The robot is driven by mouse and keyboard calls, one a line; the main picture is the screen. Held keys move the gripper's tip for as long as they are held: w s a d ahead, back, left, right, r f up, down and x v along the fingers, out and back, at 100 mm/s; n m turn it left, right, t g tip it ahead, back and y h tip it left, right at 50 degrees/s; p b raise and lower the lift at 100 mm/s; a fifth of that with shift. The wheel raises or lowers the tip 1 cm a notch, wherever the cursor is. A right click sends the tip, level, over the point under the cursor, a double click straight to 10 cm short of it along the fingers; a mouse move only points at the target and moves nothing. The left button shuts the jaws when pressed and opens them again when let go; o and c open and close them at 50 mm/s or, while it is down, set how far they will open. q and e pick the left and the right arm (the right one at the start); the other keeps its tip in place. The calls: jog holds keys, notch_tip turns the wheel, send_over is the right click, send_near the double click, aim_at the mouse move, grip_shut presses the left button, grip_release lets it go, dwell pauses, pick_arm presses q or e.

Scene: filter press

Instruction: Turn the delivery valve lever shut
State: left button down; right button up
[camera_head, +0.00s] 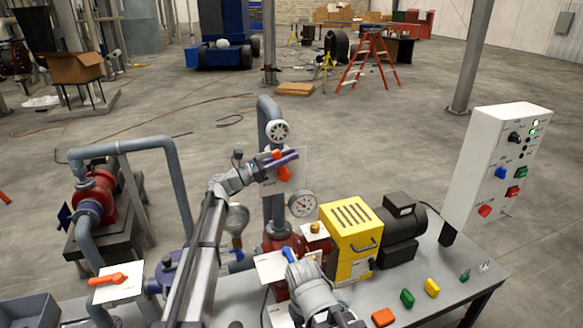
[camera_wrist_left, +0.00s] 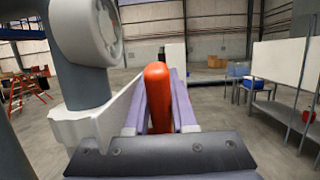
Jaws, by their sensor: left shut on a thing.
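The gripper hides part of the lever and plate in the head view.
A pressure gauge (camera_head: 302,204) sits right of the pipe, close below my left gripper. A yellow pump unit (camera_head: 351,240) stands further right, beside a control box (camera_head: 496,165). Another orange lever (camera_head: 108,279) lies at lower left.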

pick_arm(q)
jog(key=h+b, duration=0.1)
jog(key=a+b, duration=0.1)
jog(key=b, duration=0.1)
jog(key=h+b, duration=0.1)
jog(key=shift+s+a+f+t+h, duration=0.25)
jog(key=shift+s+a+t+h, duration=0.05)
jog(key=shift+a+t, duration=0.1)
jog(key=shift+s+a+r+h+b, duration=0.1)
jog(key=shift+a+r+h+b, duration=0.1)
jog(key=shift+h+b, duration=0.35)
jog(key=c, duration=0.7)
grip_release()
jog(key=b+v, duration=0.4)
jog(key=v, duration=0.3)
jog(key=shift+s+a+f+b, duration=0.1)
jog(key=shift+a+f+b, duration=0.1)
jog(key=shift+a+b, duration=0.2)
